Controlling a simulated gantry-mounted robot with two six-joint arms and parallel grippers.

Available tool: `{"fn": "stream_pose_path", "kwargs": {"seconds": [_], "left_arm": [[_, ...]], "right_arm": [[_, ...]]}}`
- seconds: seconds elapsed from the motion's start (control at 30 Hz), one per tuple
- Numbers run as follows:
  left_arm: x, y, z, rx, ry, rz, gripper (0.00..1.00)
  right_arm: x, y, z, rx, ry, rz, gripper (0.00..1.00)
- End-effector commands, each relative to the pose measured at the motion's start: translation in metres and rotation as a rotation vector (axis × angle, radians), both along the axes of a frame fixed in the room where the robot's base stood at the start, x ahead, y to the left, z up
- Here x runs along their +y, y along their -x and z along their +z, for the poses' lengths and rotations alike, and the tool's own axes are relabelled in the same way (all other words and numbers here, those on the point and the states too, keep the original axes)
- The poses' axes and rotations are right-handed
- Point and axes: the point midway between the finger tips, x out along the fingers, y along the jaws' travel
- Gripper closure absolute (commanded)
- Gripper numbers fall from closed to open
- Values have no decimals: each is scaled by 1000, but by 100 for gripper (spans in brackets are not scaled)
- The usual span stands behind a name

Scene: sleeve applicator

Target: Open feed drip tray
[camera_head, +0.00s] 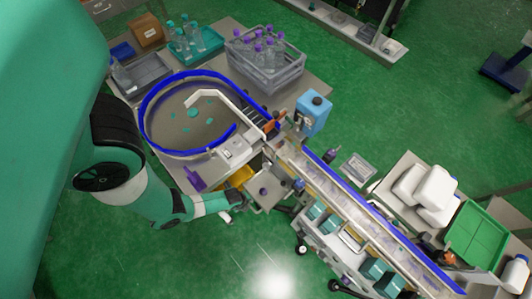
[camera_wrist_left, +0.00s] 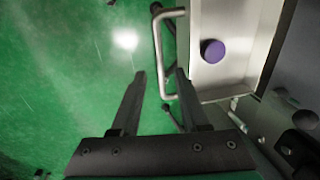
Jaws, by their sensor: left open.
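The feed drip tray (camera_head: 258,201) is a small pale tray beside the conveyor's near end, with a purple cap (camera_head: 263,191) in it. In the left wrist view the tray (camera_wrist_left: 238,77) shows at the upper right, with the purple cap (camera_wrist_left: 212,50) inside and a metal bar handle (camera_wrist_left: 160,55) on its left side. My left gripper (camera_wrist_left: 160,75) is open and empty. Its fingertips appear on either side of the handle's lower part; I cannot tell whether they reach its depth. In the head view my left gripper (camera_head: 230,206) is just left of the tray. My right gripper is not in view.
A round blue-rimmed turntable (camera_head: 170,130) and a purple bottle (camera_head: 194,180) are on the table behind my left arm. A yellow bin (camera_head: 238,178) is close behind the tray. The conveyor (camera_head: 340,195) runs to the lower right. Green floor in front is clear.

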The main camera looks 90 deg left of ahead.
Motion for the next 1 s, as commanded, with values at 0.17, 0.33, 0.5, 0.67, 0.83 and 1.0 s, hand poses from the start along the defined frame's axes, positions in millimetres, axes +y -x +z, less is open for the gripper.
{"fn": "stream_pose_path", "kwargs": {"seconds": [0.17, 0.33, 0.5, 0.67, 0.83, 1.0], "left_arm": [[-5, 7, 52, -2, -1, -1, 55], [-10, 12, 82, 0, 0, -1, 55], [-11, 15, 93, 0, 0, 1, 55], [-11, 15, 93, 1, 1, 1, 55], [-11, 15, 93, 1, 1, 0, 55], [-11, 15, 92, 0, 0, 0, 55]], "right_arm": [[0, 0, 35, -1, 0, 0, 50], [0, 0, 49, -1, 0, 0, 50], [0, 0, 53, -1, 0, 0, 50], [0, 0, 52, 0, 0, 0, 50], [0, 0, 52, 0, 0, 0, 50], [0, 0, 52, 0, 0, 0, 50]]}}
